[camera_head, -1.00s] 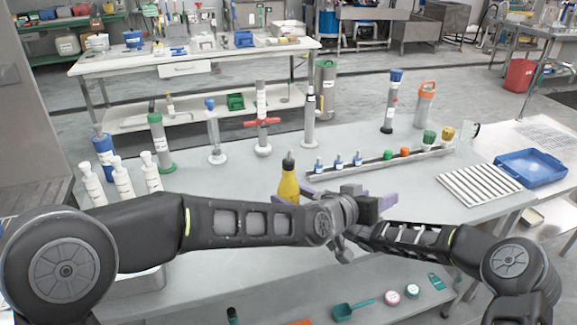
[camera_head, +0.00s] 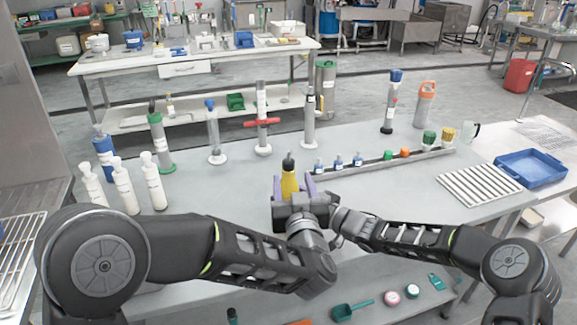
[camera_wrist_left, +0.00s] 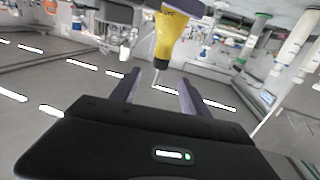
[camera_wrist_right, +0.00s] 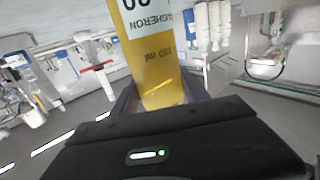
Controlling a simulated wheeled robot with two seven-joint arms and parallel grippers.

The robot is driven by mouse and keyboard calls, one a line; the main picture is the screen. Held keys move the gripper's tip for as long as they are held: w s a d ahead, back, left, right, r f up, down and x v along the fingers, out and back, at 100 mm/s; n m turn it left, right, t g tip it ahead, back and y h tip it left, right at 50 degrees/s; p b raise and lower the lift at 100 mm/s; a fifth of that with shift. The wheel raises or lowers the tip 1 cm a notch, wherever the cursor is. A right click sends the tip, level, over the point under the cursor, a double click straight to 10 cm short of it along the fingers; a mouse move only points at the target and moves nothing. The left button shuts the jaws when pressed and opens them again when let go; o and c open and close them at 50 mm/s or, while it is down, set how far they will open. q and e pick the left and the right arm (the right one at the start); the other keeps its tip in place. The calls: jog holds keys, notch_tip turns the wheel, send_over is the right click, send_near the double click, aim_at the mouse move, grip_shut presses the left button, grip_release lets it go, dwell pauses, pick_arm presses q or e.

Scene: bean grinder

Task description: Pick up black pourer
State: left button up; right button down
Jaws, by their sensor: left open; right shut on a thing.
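The yellow bottle (camera_head: 289,183) stands upright near the table's middle, with the black pourer (camera_head: 288,163) on its top. In the left wrist view, the pourer (camera_wrist_left: 160,71) appears upside down, in line with the gap between the fingers. My left gripper (camera_head: 294,186) is open in front of the bottle; its fingers (camera_wrist_left: 159,77) do not visibly grip the pourer. My right gripper (camera_wrist_right: 160,95) is shut on the yellow bottle's labelled body (camera_wrist_right: 150,50). In the head view, the right gripper is largely hidden behind the left one.
Small bottles and coloured caps stand on a long rack (camera_head: 380,164) to the right. A ribbed white tray (camera_head: 478,185) and a blue tray (camera_head: 530,168) lie farther right. White bottles (camera_head: 125,188) stand at left. Tall cylinders stand behind. The table's left middle is fairly clear.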

aim_at(289, 165)
pick_arm(q)
jog(key=shift+w+a, duration=0.2)
jog(key=shift+w, duration=1.5)
jog(key=shift+w+a, duration=0.2)
jog(key=shift+w, duration=1.5)
jog(key=w, duration=0.5)
jog(key=shift+a+r, duration=0.15)
jog(key=shift+a, duration=0.15)
jog(key=shift+c, duration=0.3)
grip_shut()
